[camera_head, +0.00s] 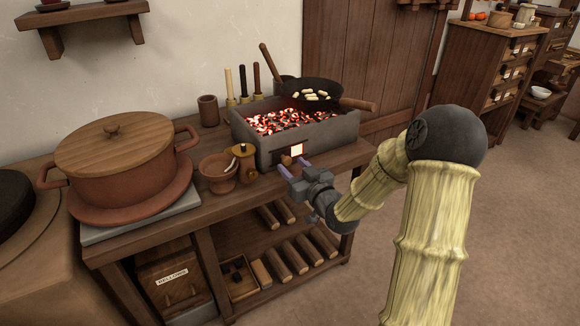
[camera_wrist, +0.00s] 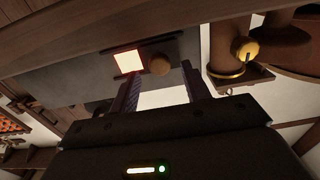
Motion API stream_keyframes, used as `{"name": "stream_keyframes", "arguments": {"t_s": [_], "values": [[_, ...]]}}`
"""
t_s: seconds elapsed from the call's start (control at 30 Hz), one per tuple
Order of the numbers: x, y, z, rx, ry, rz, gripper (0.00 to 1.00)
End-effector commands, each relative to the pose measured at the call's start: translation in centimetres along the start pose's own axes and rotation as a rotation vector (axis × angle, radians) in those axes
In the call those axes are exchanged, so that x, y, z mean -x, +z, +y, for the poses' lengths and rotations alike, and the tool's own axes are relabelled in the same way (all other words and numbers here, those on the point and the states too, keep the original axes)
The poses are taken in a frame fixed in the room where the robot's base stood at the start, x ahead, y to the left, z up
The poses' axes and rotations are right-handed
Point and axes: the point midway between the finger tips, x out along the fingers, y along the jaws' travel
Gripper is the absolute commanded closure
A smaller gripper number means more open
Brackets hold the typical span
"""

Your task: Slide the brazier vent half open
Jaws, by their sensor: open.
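The grey brazier (camera_head: 262,152) stands on the wooden table with glowing coals in it. Its front wall (camera_wrist: 85,75) fills much of the wrist view. A glowing square vent opening (camera_head: 297,150) is in that wall, and it also shows in the wrist view (camera_wrist: 128,62). A round brown knob (camera_wrist: 160,66) is beside the opening; how much of the vent is covered I cannot tell. My gripper (camera_head: 293,167) is open in front of the brazier. In the wrist view its fingers (camera_wrist: 160,80) stand on either side of the knob's line, with no visible contact.
A small yellow-brown jar (camera_head: 244,163) and a mortar (camera_head: 218,174) stand close left of the gripper. A pan (camera_head: 312,92) with pale pieces rests on the brazier, its handle jutting right. A large lidded pot (camera_head: 122,170) stands at left. Floor to the right is clear.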

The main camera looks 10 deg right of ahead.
Motion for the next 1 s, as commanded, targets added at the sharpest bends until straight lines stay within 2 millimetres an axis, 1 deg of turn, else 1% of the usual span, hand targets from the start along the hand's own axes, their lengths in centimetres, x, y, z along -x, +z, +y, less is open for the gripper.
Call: {"name": "stream_keyframes", "arguments": {"t_s": [0.03,0.1,0.2,0.5,0.57,0.6,0.67,0.73,0.77,1.0], "values": [[-0.8,0.2,0.0,0.001,-0.001,0.001,0.53],[-1.6,0.1,0.0,0.001,-0.002,0.002,0.53],[-2.3,0.0,0.0,0.0,-0.001,0.001,0.53],[-2.5,0.0,0.0,-0.001,0.0,0.0,0.53],[-2.5,0.0,0.0,0.0,0.0,0.0,0.65],[-2.5,0.0,0.0,0.0,0.0,0.0,0.73],[-2.4,0.0,0.0,0.0,0.0,0.0,0.84],[-2.4,0.0,0.0,0.0,0.0,0.0,0.98],[-2.4,0.0,0.0,0.0,0.0,0.0,1.0],[-2.5,0.0,-0.2,0.0,-0.006,-0.001,1.0]]}}
